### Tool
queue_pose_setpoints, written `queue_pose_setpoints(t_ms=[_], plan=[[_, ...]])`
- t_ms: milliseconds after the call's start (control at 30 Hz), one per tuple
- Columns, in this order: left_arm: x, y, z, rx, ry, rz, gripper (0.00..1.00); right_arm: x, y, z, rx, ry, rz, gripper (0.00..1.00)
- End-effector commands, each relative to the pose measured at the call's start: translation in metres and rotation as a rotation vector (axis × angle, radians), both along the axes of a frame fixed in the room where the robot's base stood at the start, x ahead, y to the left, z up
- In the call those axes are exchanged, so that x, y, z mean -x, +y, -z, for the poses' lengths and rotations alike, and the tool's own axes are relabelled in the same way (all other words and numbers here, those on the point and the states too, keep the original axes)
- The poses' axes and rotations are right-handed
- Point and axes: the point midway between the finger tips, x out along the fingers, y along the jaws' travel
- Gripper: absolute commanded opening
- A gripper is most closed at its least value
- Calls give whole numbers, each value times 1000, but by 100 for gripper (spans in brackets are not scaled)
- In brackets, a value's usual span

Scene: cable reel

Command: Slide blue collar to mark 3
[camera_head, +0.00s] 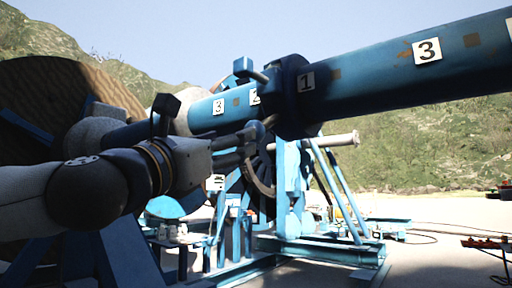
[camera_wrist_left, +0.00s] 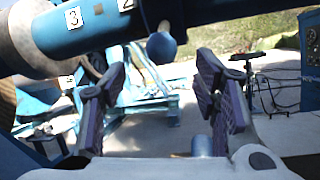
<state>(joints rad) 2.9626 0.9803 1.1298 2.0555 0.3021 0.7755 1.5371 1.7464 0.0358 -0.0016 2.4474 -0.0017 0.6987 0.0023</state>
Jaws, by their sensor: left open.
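My left gripper (camera_head: 266,158) is open and empty, below the collar and apart from the knob. My right gripper is not in view.
A large wooden reel (camera_head: 60,95) stands at the left behind my arm. A blue support frame (camera_head: 293,190) stands below the shaft. Cables and small equipment (camera_head: 485,243) lie on the pale ground at the right.

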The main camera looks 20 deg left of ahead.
Motion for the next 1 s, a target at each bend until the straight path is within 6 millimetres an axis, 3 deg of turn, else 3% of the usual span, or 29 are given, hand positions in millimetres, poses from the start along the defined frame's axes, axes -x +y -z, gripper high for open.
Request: queue_pose_setpoints(t_ms=[100, 333, 500, 733, 1000], plan=[[-30, -8, -10, -6, 3, -2, 55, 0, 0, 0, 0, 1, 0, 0], [-74, -19, -32, -6, -1, -1, 55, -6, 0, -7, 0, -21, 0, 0], [-87, -22, -35, -6, 1, 0, 55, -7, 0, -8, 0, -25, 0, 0], [-89, -22, -35, -6, 2, -1, 55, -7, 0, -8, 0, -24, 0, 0], [-89, -22, -35, -7, 2, 0, 0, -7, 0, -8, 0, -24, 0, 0]])
